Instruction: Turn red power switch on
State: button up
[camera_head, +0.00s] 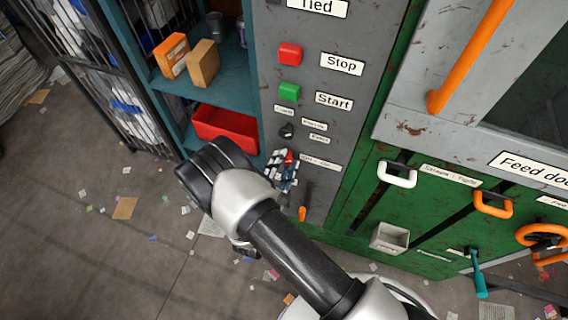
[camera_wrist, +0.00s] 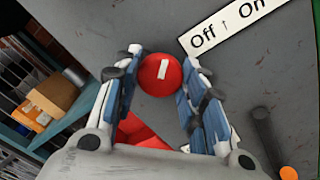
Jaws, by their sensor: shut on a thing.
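The red power switch (camera_wrist: 152,84) is a round red knob with a short white mark on the grey panel. The mark runs nearly upright in the wrist view, with its upper end leaning slightly right. A tilted "Off ↑ On" label (camera_wrist: 232,26) is above and to the right of the knob. My gripper (camera_wrist: 163,62) has its blue-and-white fingers on both sides of the knob and is shut on it. In the head view, my gripper (camera_head: 283,168) is at the lower panel, and only a bit of the red switch (camera_head: 289,156) shows between the fingers.
Above are a red Stop button (camera_head: 290,54), a green Start button (camera_head: 289,92) and a black knob (camera_head: 287,131). An orange-tipped lever (camera_head: 303,212) hangs below right. A shelf at left holds boxes (camera_head: 203,63) and a red bin (camera_head: 222,122).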

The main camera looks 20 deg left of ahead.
jog(key=m, duration=0.4)
jog(key=shift+m+b, duration=0.3)
jog(key=shift+b, duration=0.1)
jog(key=shift+m+b, duration=0.35)
jog(key=shift+m, duration=1.35)
jog(key=o, duration=1.1)
jog(key=s, duration=0.8)
jog(key=s+a, duration=0.1)
jog(key=s, duration=0.3)
